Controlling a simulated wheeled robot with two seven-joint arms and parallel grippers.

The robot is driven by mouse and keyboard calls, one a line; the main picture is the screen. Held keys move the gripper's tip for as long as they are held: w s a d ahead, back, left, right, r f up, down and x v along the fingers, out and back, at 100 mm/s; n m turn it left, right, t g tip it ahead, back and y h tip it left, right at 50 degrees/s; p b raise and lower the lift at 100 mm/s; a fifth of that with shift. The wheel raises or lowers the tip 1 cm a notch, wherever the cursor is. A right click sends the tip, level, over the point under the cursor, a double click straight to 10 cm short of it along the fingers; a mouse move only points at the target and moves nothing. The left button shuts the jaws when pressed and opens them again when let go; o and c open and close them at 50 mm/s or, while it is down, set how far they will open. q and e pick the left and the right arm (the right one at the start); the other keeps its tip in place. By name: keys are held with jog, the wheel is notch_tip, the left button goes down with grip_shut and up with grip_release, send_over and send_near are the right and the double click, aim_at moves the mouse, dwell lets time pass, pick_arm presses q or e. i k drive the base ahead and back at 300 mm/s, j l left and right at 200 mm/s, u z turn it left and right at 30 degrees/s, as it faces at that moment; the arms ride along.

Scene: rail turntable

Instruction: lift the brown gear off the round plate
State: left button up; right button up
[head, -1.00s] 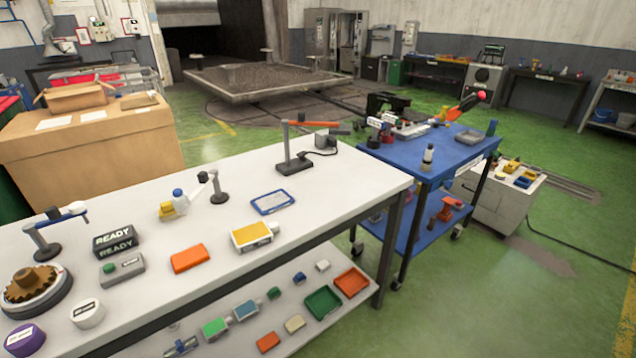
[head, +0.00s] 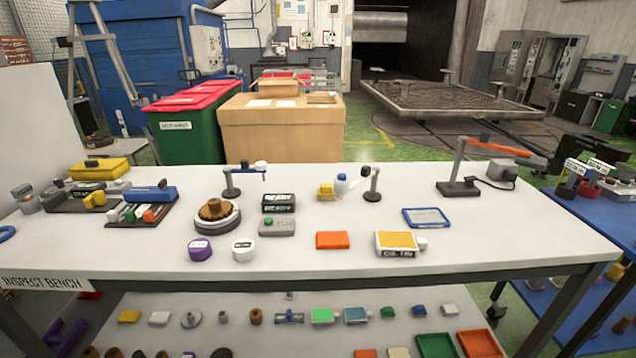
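The brown gear (head: 215,210) lies on the round plate (head: 216,225), a pale disc on a dark base, on the left half of the white bench. The gear is toothed and has a raised middle. Neither of my grippers shows in the head view, so nothing is seen touching the gear.
The white bench (head: 500,240) also holds a purple tub (head: 200,248), a white tub (head: 243,249), a grey button box (head: 277,227), black READY blocks (head: 279,203) and a small stand (head: 231,180) behind the gear. An orange block (head: 333,240) lies right. A lower shelf carries several parts.

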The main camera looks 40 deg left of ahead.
aim_at(216, 209)
jog(key=u, duration=1.85)
